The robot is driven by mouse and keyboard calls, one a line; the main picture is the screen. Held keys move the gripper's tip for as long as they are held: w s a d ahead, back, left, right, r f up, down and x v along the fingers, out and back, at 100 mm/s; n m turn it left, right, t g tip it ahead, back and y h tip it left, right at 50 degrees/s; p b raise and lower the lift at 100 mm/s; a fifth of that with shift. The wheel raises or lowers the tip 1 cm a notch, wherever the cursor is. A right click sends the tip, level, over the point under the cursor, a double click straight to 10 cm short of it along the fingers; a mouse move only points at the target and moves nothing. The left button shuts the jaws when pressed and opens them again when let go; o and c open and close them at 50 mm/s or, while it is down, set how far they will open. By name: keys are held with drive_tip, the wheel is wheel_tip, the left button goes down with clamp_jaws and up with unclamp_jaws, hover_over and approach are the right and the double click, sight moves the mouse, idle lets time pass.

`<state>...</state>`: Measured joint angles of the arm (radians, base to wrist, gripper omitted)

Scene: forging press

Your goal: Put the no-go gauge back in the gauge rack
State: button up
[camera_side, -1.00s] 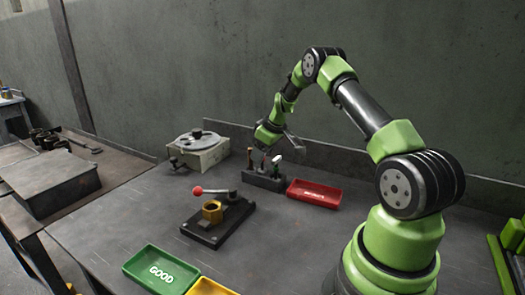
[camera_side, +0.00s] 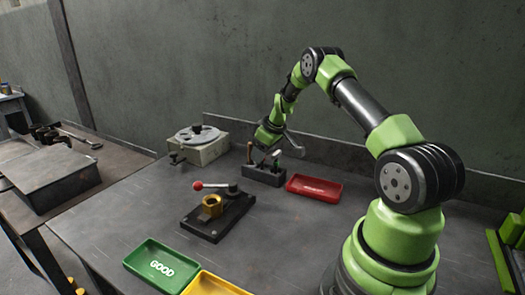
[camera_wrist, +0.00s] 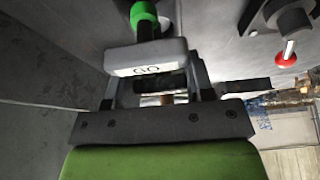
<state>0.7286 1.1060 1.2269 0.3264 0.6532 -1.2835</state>
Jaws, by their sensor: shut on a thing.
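The gauge rack (camera_side: 263,178) is a dark block on the bench in the side view, left of the red tray. My gripper (camera_side: 269,152) points down right over it, shut on a gauge that its fingers mostly hide. In the wrist view my gripper's (camera_wrist: 160,85) fingers close around a dark part, with a small copper-coloured bit between them. A grey block labelled "GO" (camera_wrist: 148,70) shows just beyond, with a green-collared handle (camera_wrist: 145,18) past it. A brown handle (camera_side: 249,153) stands at the rack's left end. I cannot tell how deep the held gauge sits.
The red tray (camera_side: 314,189) is close to the rack's right. A black fixture (camera_side: 217,219) with a red-knobbed lever is in front. A grey instrument (camera_side: 199,147) with a round top stands to the left. Green (camera_side: 161,267) and yellow (camera_side: 212,285) trays lie at the front. A wall is behind.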

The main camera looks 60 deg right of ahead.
drive_tip(key=o, duration=1.1)
drive_tip(key=w+v, duration=0.1)
drive_tip(key=v, duration=0.8)
drive_tip(key=shift+r, duration=0.6)
drive_tip(key=shift+s, duration=0.1)
